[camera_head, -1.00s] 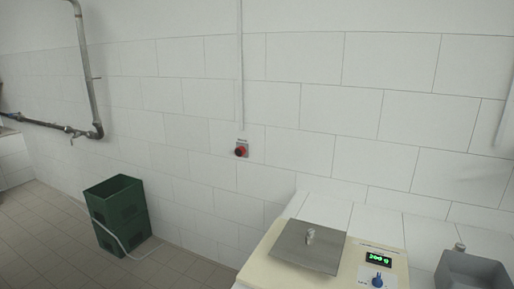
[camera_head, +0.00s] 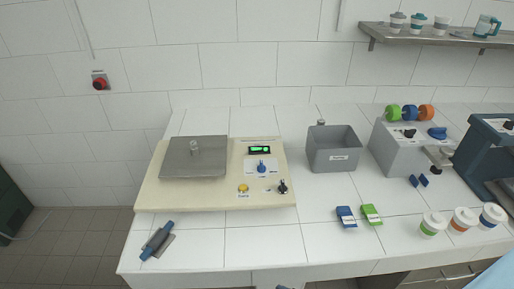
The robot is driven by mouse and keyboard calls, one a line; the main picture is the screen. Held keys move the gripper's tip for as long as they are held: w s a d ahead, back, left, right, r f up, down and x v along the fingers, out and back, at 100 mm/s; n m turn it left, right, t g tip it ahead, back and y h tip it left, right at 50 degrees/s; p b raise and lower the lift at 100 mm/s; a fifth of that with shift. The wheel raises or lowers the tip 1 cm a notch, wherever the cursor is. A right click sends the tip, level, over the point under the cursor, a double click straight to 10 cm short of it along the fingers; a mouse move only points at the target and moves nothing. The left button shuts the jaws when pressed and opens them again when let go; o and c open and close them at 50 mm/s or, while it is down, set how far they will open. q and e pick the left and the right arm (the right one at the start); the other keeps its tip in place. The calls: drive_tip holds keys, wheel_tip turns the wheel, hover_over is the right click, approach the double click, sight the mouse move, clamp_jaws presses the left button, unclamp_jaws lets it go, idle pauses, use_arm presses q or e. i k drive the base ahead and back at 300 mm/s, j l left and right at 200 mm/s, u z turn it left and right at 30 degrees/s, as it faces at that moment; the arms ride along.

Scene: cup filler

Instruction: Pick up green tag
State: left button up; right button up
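The green tag (camera_head: 371,214) is a small green and white piece lying flat on the white tiled counter, in the right half of the head view. A similar blue tag (camera_head: 346,216) lies just to its left, with a narrow gap between them. Nothing covers the green tag.
A scale (camera_head: 215,205) with a metal plate stands left on the counter. A grey bin (camera_head: 334,152) is behind the tags. White cups with coloured bands (camera_head: 463,221) stand to their right, near a grey machine (camera_head: 400,150). The counter in front of the tags is clear.

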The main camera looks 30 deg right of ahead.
sight(371, 214)
drive_tip(key=z, duration=1.9)
